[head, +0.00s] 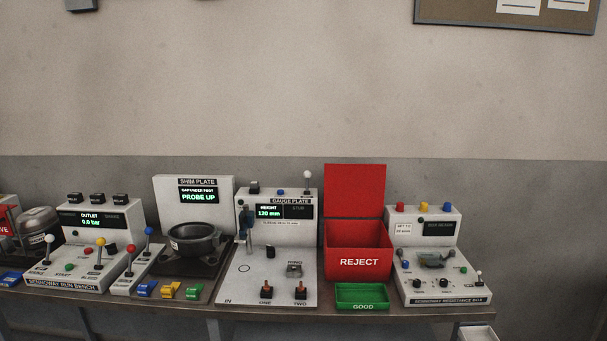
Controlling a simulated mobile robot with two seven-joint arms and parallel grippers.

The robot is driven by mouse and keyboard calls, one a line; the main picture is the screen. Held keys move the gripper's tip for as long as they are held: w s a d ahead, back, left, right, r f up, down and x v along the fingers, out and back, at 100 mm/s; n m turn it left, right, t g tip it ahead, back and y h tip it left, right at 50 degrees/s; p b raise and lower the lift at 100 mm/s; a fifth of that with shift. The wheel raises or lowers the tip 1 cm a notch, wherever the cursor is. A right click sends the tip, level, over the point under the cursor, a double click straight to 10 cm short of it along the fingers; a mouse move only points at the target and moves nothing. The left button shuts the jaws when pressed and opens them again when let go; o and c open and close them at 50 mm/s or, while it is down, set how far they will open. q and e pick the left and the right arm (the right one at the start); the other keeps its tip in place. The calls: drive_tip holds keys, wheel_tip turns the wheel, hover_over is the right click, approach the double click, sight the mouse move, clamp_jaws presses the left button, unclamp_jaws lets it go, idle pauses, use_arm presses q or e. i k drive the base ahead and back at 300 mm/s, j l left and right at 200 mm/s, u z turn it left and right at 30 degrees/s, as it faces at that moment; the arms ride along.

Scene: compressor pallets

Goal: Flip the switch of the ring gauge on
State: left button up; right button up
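The gauge plate station (252,294) stands on the bench in the middle of the head view. Its lit display (270,212) reads HEIGHT 120 mm. A small metallic part (294,271) sits by the label RING on its sloped front. Neither gripper is in view.
On the bench (225,310), the shim plate station (224,188) and run bench (65,285) stand left. A red REJECT bin (358,265), green GOOD tray (362,307) and resistance box (448,300) stand right. The space above the stations is clear.

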sight(306, 175)
drive_tip(key=i+j+z, duration=0.3)
drive_tip(key=j, duration=0.15)
drive_tip(key=j+z, duration=0.25)
drive_tip(key=j, duration=0.15)
drive_tip(key=i+j+z, duration=0.1)
drive_tip(key=j+z, duration=0.2)
drive_tip(key=j, duration=0.2)
drive_tip(key=j+z, duration=0.25)
drive_tip(key=j, duration=0.25)
drive_tip(key=i, duration=0.05)
